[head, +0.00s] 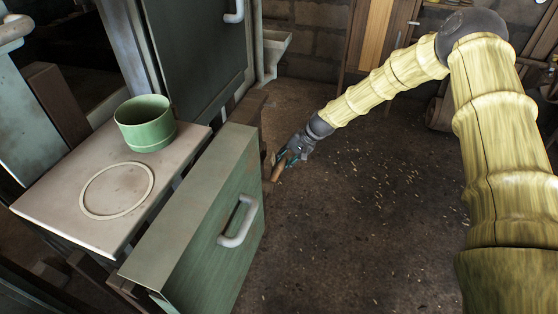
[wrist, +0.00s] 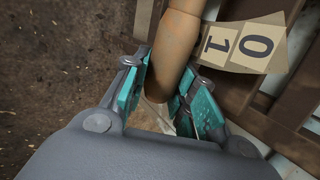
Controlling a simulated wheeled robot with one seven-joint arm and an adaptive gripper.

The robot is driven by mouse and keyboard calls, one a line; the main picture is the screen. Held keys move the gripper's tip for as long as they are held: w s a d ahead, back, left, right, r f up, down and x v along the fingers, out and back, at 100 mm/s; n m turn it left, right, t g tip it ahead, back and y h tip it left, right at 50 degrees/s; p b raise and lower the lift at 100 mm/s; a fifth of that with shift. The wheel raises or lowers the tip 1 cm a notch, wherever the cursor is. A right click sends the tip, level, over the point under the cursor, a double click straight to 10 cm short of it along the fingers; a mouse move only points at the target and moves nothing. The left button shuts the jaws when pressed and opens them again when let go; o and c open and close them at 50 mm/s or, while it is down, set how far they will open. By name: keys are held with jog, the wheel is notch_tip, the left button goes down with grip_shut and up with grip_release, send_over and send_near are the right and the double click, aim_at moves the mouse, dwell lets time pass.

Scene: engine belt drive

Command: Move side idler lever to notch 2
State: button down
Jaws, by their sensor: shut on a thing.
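The side idler lever shows as a brown wooden handle (wrist: 176,50) in the wrist view, running from the top edge down between my fingers. My gripper (wrist: 165,98) is shut on this handle, with teal pads on both sides of it. In the head view my gripper (head: 290,155) is low beside the green cabinet, and the handle end (head: 277,173) sticks out below it. Pale plates marked 0 (wrist: 258,44) and 1 (wrist: 216,44) lie just right of the handle. No plate marked 2 is visible. The lever's pivot is hidden.
A green cabinet with a pale pull handle (head: 239,222) stands left of my gripper. A bench top (head: 60,195) holds a green cup (head: 145,124) and a thin ring (head: 117,190). Brown slats (wrist: 295,95) lie to the right in the wrist view. The floor (head: 350,230) right of the cabinet is open.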

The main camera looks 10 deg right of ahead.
jog(key=c, duration=1.1)
grip_release()
jog(key=shift+c, duration=0.2)
jog(key=shift+d+r, duration=0.1)
jog(key=v, duration=1.1)
jog(key=shift+d+r, duration=0.25)
jog(key=shift+r, duration=0.05)
jog(key=shift+s, duration=0.1)
